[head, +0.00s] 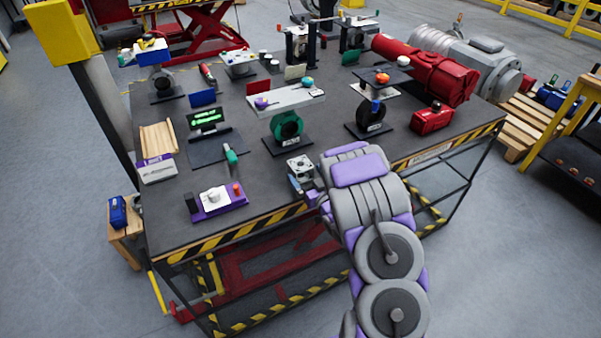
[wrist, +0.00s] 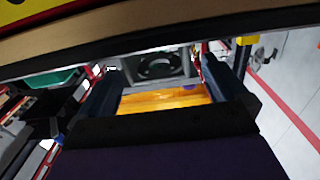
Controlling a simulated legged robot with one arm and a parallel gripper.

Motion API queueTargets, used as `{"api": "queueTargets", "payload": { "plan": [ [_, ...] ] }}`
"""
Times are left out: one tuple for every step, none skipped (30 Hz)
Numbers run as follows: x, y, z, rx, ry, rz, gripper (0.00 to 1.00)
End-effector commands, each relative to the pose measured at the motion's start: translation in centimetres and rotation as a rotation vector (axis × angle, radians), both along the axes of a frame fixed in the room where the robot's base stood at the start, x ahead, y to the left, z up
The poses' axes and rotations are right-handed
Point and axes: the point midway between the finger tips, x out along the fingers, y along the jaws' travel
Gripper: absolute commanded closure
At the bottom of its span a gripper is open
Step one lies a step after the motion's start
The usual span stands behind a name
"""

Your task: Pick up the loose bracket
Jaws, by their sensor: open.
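A small grey square piece with a round hole, which looks like the loose bracket (head: 300,165), is near the front edge of the table, just beyond my gripper (head: 305,186). In the wrist view a grey block with a round dark opening (wrist: 155,66) shows between the tips of my open gripper (wrist: 165,78). The jaws stand apart on either side of it. I cannot tell whether either jaw touches it. My wrist hides part of the gripper in the head view.
The dark table (head: 270,190) has a striped front edge. A green valve on a stand (head: 285,127) is behind the bracket. A purple-based device (head: 216,200) sits to the left and a red case (head: 432,119) to the right. Bare tabletop lies between the bracket and the purple-based device.

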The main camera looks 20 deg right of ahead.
Motion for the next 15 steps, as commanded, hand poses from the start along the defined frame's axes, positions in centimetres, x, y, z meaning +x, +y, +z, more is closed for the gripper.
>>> {"api": "queueTargets", "payload": {
  "plan": [
    [0.3,0.0,0.0,0.0,-0.002,0.001,0.0],
    [0.4,0.0,0.1,0.0,-0.003,0.001,0.0],
    [0.5,0.0,0.1,-0.001,-0.003,0.001,0.0],
    [0.7,0.0,0.1,-0.001,-0.003,0.001,0.0],
    [0.8,0.0,0.1,-0.001,-0.004,0.001,0.0],
    [1.0,0.0,0.0,-0.001,-0.004,0.001,0.0],
    [1.3,0.0,0.0,-0.001,-0.005,0.001,0.0],
    [1.6,0.0,-0.1,-0.002,-0.005,0.001,0.0],
    [2.0,-0.1,-0.2,-0.002,-0.004,0.001,0.0],
    [2.4,-0.1,-0.2,-0.002,-0.003,0.001,0.0],
    [2.8,-0.2,-0.3,-0.002,-0.004,0.0,0.0],
    [3.4,-0.2,-0.3,-0.002,-0.005,0.0,0.0],
    [3.8,-0.2,-0.4,-0.001,-0.006,0.0,0.0],
    [4.3,-0.2,-0.3,-0.002,-0.005,0.001,0.0],
    [4.8,-0.2,-0.3,-0.002,-0.005,0.001,0.0]
  ]
}}
